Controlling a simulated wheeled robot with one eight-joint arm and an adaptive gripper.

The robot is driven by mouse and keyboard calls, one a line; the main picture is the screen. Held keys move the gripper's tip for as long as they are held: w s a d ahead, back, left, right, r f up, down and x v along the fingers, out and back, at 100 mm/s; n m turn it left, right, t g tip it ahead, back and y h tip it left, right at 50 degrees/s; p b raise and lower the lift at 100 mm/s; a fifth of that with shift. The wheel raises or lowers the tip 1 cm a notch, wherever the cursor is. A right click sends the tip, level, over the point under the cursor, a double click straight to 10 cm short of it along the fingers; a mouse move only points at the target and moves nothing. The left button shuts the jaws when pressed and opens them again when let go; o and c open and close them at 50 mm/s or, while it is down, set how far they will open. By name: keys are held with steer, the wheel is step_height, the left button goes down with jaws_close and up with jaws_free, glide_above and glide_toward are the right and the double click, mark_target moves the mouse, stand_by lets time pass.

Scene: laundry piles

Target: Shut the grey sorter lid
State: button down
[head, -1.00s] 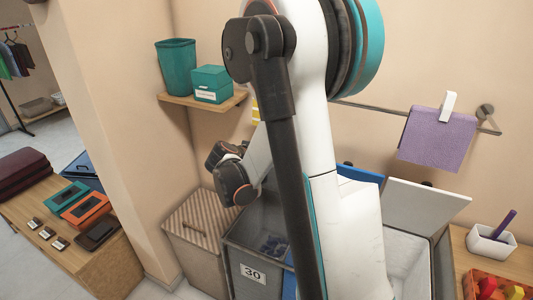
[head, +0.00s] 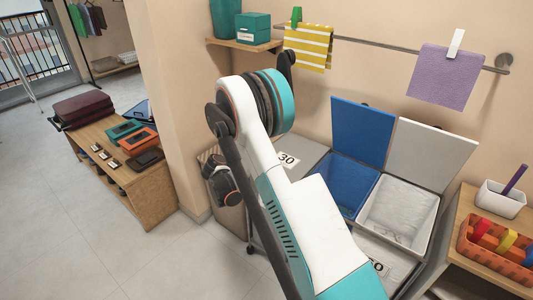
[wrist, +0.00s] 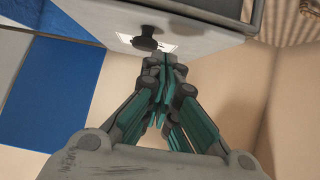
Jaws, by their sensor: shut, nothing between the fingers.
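The grey sorter lid (head: 309,153) lies low over the left bin of the sorter, beside the open blue bin, and looks down. My arm hides its front part, so I cannot tell if it is flush. In the wrist view a pale grey panel with a dark knob (wrist: 148,38) and a white label fills the top. My gripper (wrist: 163,62) is shut and empty, its fingertips close below the knob in the picture. I cannot tell whether they touch the panel. In the head view my arm hides the fingers.
The blue lid (head: 362,130) and white lid (head: 432,153) stand open close to the right. A striped hamper (head: 231,215) is on the left. A rail with a yellow striped cloth (head: 308,47) and a purple cloth (head: 444,77) runs above. Open floor (head: 150,255) lies left.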

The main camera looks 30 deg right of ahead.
step_height(320, 180, down, 7)
steer(key=shift+s+a, duration=0.15)
steer(key=shift+a, duration=0.2)
steer(key=shift+f, duration=0.15)
